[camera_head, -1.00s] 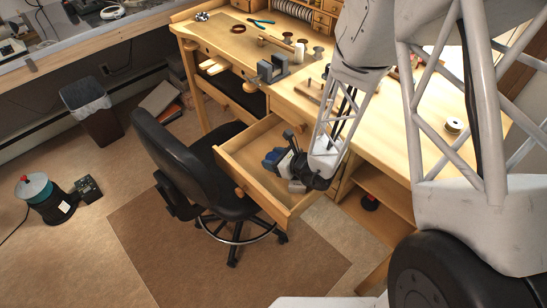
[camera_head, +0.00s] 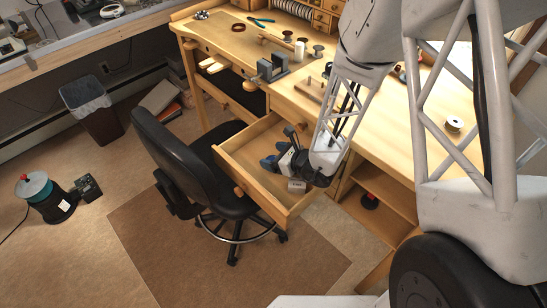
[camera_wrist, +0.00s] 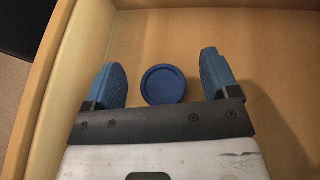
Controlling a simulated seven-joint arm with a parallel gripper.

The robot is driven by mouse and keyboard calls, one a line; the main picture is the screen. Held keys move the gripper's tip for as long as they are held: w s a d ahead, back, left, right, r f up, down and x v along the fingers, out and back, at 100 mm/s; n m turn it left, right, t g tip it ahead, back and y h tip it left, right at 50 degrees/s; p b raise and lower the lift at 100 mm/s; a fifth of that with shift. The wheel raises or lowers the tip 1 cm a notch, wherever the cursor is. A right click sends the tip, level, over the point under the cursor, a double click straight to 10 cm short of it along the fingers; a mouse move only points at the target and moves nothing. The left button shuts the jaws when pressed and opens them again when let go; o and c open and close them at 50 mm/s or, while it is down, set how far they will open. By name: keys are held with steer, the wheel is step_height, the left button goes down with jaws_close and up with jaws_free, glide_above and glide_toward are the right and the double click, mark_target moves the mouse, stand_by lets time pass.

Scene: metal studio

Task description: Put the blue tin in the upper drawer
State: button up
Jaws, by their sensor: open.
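The blue tin (camera_wrist: 164,85) is a small round tin seen from above in the wrist view. It appears to rest on the floor of the open drawer (camera_head: 225,162), between my gripper's fingertips, with a gap on each side. My gripper (camera_wrist: 163,80) is open, its two blue-padded fingers apart from the tin. In the head view my gripper (camera_head: 276,164) is low inside the pulled-out drawer under the workbench. I cannot make out the tin there, as the gripper and wrist cover that area.
A black office chair (camera_head: 170,150) stands close to the drawer's left side. The workbench top (camera_head: 400,135) above holds a vise (camera_head: 272,68), spools and tools. Open shelves (camera_head: 385,190) lie right of the drawer. The drawer walls surround my gripper.

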steer(key=shift+v, duration=3.6)
steer(key=shift+s+a+r+n, duration=0.1)
steer(key=shift+s+r+n, duration=0.05)
steer(key=shift+r+n, duration=0.2)
steer(key=s+r+n+g, duration=0.3)
steer(key=s+r+n, duration=0.2)
steer(key=r+n, duration=0.15)
steer(key=s+r+n+g, duration=0.4)
steer(key=r+n, duration=0.2)
steer(key=r, duration=0.2)
steer(key=s+d+r+n+t+h, duration=0.2)
steer(key=s+d+r+n+h, duration=0.9)
steer(key=d+r, duration=0.3)
steer(key=shift+s+d+r, duration=0.25)
steer(key=shift+s+r, duration=0.3)
